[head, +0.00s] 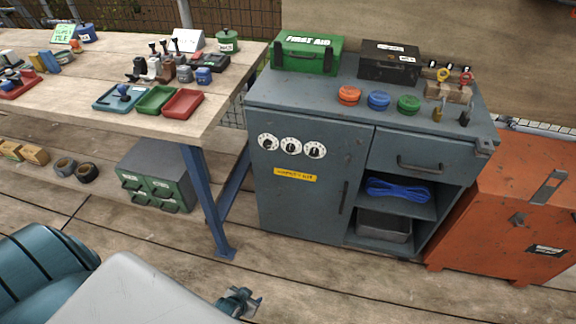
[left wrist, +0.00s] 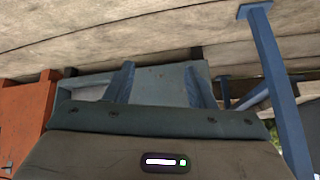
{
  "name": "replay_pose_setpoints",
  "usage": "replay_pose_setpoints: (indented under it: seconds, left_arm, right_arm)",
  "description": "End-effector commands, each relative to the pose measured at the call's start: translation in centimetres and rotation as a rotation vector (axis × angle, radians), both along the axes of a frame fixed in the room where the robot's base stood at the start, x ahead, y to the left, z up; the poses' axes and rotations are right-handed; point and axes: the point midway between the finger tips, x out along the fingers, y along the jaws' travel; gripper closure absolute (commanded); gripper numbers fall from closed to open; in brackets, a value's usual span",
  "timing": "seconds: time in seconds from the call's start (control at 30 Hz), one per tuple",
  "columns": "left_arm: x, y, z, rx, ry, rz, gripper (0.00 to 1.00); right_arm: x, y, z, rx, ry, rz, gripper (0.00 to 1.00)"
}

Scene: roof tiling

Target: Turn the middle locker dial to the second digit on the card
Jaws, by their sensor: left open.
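The blue-grey locker (head: 310,205) stands at centre in the head view. Three white dials sit in a row on its front; the middle dial (head: 291,146) is between the left dial (head: 268,142) and right dial (head: 315,150). Their readings are too small to tell. A white card (head: 187,40) and a green card (head: 62,33) stand on the table; I cannot read any digits or tell which is the task's card. My left gripper (head: 240,302) is open, low in front of the locker, well apart from the dials. It also shows in the left wrist view (left wrist: 160,88). My right gripper is not in view.
A wooden table (head: 60,95) with trays and stamps is left of the locker, its blue leg (head: 208,205) close by. A green drawer box (head: 158,180) sits beneath. An orange chest (head: 510,210) stands right. The floor before the locker looks clear.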

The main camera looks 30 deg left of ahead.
Motion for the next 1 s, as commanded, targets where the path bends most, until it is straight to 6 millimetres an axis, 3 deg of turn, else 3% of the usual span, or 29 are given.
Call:
replay_pose_setpoints:
  seconds: [0.03, 0.2, 0.3, 0.4, 0.6, 0.7, 0.8, 1.0]
  left_arm:
    - [4.0, 0.1, 0.2, 0.004, -0.109, -0.011, 0.5]
    - [14.7, 0.6, 7.3, 0.029, -0.474, -0.034, 0.5]
    - [19.4, 0.9, 12.4, 0.056, -0.684, -0.033, 0.5]
    - [22.7, 1.3, 17.8, 0.084, -0.889, -0.02, 0.5]
    - [25.3, 2.2, 27.0, 0.134, -1.2, 0.029, 0.5]
    - [25.5, 2.4, 29.7, 0.148, -1.285, 0.049, 0.5]
    - [25.5, 2.6, 31.1, 0.156, -1.324, 0.061, 0.5]
    - [27.3, 2.9, 32.3, 0.157, -1.336, 0.064, 0.5]
  right_arm:
    - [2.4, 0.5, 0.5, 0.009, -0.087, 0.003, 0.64]
    - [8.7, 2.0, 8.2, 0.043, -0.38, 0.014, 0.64]
    - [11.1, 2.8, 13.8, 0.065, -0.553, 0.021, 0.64]
    - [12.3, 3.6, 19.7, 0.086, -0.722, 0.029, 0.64]
    - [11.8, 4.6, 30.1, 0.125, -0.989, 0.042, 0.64]
    - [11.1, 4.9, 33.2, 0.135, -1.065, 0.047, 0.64]
    - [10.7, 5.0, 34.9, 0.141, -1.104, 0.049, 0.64]
    - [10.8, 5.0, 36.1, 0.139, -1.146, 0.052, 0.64]
